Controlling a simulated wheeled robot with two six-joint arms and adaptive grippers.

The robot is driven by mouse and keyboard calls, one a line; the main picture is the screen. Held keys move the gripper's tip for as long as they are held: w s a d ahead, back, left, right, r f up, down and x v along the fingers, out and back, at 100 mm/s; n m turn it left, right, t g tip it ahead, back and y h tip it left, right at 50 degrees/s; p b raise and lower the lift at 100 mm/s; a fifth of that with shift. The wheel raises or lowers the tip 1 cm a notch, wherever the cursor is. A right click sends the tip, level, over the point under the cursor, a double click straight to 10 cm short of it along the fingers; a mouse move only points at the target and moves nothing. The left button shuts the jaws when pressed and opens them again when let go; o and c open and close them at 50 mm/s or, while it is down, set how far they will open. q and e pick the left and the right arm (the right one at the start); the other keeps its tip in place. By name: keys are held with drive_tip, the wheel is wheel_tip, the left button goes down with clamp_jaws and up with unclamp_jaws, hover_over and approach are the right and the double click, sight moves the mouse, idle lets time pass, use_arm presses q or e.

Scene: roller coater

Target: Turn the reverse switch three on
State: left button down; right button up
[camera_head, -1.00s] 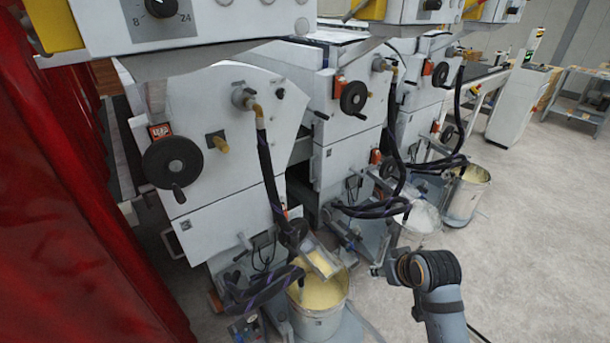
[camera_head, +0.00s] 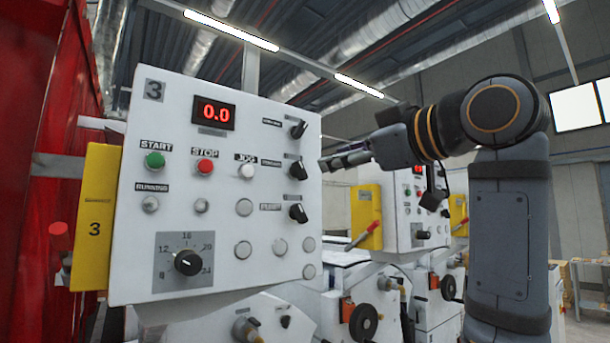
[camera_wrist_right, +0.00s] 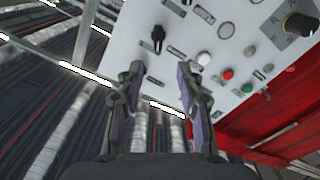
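The white control panel marked 3 (camera_head: 225,120) carries three black rotary switches in a column at its right side: an upper one (camera_head: 298,129), a middle one (camera_head: 297,170) and a lower one (camera_head: 297,212). Their labels are too blurred to tell which reads reverse. My right gripper (camera_head: 325,163) is at the panel's right edge, level with the middle switch and apart from it. In the right wrist view its two fingers (camera_wrist_right: 160,85) are spread and empty, with a black switch (camera_wrist_right: 157,38) ahead between them. My left gripper is out of view.
Left of the switches are a green start button (camera_head: 155,160), a red stop button (camera_head: 205,166), a white jog button (camera_head: 246,170) and a black dial (camera_head: 188,262). A yellow side box (camera_head: 97,220) and red curtain (camera_head: 60,140) stand left. Another panel (camera_head: 415,205) is behind.

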sight(303, 170)
drive_tip(key=p+x, duration=0.5)
drive_tip(key=x, duration=0.4)
drive_tip(key=shift+w+a, duration=0.1)
drive_tip(key=shift+w, duration=0.3)
drive_tip(key=shift+w+a+p, duration=0.2)
drive_tip(key=shift+w+p, duration=0.15)
drive_tip(key=shift+w+f, duration=0.15)
drive_tip(key=shift+w, duration=0.15)
drive_tip(key=shift+s, duration=0.1)
clamp_jaws()
